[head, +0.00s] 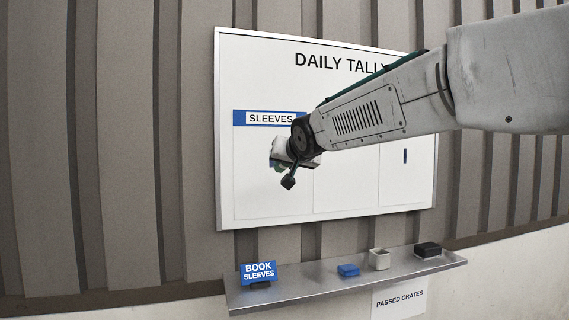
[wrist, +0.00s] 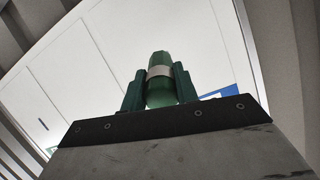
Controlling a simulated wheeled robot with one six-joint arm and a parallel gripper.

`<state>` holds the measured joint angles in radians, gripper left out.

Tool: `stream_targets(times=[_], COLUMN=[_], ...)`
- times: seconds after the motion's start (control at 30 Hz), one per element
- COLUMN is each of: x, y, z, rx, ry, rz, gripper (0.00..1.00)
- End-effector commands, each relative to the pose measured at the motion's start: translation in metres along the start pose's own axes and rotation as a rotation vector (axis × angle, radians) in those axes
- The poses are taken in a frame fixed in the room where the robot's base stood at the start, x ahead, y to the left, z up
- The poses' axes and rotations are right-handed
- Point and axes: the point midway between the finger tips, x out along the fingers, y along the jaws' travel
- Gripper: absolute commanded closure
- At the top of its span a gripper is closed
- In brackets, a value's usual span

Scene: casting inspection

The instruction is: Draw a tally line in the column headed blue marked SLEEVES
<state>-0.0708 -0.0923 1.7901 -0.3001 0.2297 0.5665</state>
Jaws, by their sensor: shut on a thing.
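The DAILY TALLY whiteboard (head: 345,200) hangs on the ribbed wall. Its left column has a blue header marked SLEEVES (head: 270,118), and the white space visible below it is bare around my arm. My gripper (head: 284,160) is in front of this column, below the header. In the wrist view my gripper (wrist: 159,88) is shut on a green marker (wrist: 160,65) with a pale band, pointing toward the board. I cannot tell whether its tip touches the board. A piece of blue header (wrist: 216,95) shows at the right there.
A short dark blue stroke (head: 405,156) stands in the right column. My arm covers the middle and right headers.

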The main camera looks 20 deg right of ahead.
Motion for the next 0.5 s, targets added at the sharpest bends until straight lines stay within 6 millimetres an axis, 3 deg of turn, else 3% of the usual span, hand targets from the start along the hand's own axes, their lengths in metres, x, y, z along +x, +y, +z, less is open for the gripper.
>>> stream_targets(times=[0.27, 0.5], x=[-0.004, -0.024], y=[0.0, 0.002], z=[0.001, 0.007], rx=[0.0, -0.001], ry=[0.001, 0.002], rz=[0.0, 0.0], gripper=[0.93, 0.93])
